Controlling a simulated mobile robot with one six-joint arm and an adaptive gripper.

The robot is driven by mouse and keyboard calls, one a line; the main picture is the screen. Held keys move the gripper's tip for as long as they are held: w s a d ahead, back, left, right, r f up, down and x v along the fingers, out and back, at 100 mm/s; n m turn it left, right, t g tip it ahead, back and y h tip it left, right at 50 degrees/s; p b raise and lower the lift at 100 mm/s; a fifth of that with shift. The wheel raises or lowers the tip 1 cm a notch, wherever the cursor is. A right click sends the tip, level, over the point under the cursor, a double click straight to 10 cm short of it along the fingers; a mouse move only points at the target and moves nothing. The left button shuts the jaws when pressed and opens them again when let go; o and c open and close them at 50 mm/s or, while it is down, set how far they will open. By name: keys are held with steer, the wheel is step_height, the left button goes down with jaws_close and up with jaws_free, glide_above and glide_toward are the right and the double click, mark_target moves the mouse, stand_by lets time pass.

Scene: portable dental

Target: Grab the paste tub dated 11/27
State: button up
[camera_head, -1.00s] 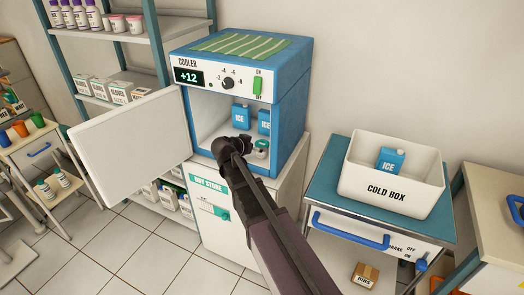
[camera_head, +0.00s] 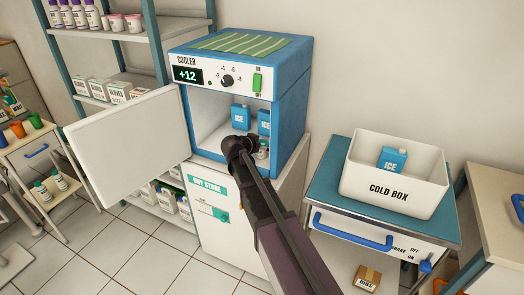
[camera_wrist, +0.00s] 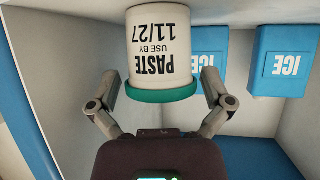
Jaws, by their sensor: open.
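The paste tub (camera_wrist: 160,50) is white with a teal lid and reads PASTE USE BY 11/27; it appears upside down in the wrist view. My gripper (camera_wrist: 161,82) is open, with one finger on each side of the tub near its lid.
Blue ICE packs (camera_head: 240,117) stand at the back of the cooler, also in the wrist view (camera_wrist: 283,62). The cooler's walls are close on both sides. Its white door (camera_head: 130,135) is swung open left. A cold box (camera_head: 390,194) with an ice pack stands on the cart at right.

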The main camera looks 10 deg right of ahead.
steer(key=shift+c, duration=0.2)
steer(key=c, duration=0.9)
steer(key=shift+a+r, duration=0.1)
steer(key=shift+r, duration=0.05)
steer(key=shift+w+a+r+p, duration=0.15)
steer(key=shift+r+p, duration=0.15)
steer(key=shift+p, duration=0.2)
step_height(320, 180, up, 6)
steer(key=p, duration=0.6)
steer(key=shift+r, duration=0.15)
steer(key=w+a, duration=0.3)
steer(key=a, duration=0.2)
steer(key=w+a, duration=0.4)
steer(key=a, duration=0.1)
steer(key=w+a, duration=0.4)
steer(key=a, duration=0.1)
steer(key=shift+w+a, duration=0.25)
steer(key=shift+a, duration=0.15)
